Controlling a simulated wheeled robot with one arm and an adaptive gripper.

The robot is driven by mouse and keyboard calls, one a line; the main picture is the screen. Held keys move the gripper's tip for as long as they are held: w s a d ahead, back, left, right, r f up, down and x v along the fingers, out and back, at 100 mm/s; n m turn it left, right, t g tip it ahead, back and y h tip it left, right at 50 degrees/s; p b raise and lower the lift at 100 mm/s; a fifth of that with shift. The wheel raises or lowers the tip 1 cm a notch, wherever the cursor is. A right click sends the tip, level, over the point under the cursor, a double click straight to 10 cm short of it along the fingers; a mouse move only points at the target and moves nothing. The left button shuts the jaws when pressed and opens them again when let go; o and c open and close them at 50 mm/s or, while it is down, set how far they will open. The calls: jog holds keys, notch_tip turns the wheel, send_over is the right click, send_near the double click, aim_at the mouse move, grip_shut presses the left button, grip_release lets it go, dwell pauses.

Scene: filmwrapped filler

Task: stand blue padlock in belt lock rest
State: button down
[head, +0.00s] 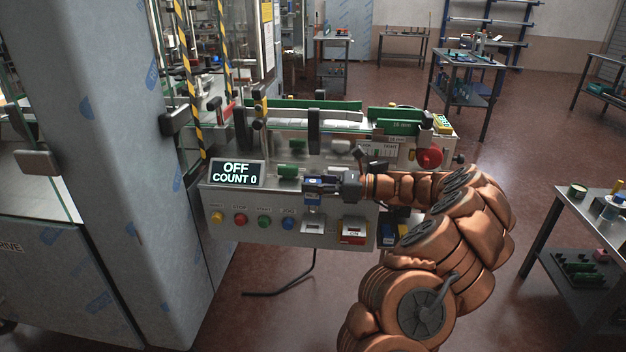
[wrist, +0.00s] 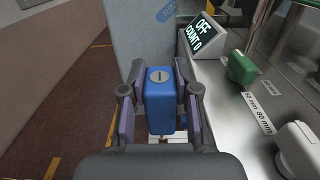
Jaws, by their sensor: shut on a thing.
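The blue padlock (wrist: 159,100) is upright between the two fingers of my gripper (wrist: 160,92) in the wrist view, with its keyed face toward the camera. In the head view my gripper (head: 318,187) is shut on the padlock (head: 312,182) at the front edge of the machine's steel deck, above the row of buttons. A small pale bracket (head: 312,222) on the front panel lies below the padlock; it may be the belt lock rest, but I cannot tell for sure. The padlock's underside and shackle are hidden.
An OFF, COUNT 0 display (head: 237,173) stands left of my gripper. A green block (wrist: 242,69) and a white rounded piece (wrist: 300,150) are on the deck to the right in the wrist view. Coloured buttons (head: 264,222) and a red-and-white switch (head: 354,231) line the front panel.

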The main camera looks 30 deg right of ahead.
aim_at(313, 209)
jog(key=shift+f+b, duration=0.75)
jog(key=shift+f, duration=3)
jog(key=shift+f, duration=0.4)
jog(key=c, duration=0.8)
grip_release()
jog(key=shift+s, duration=0.1)
jog(key=v, duration=1.2)
jog(key=shift+a+r, duration=0.1)
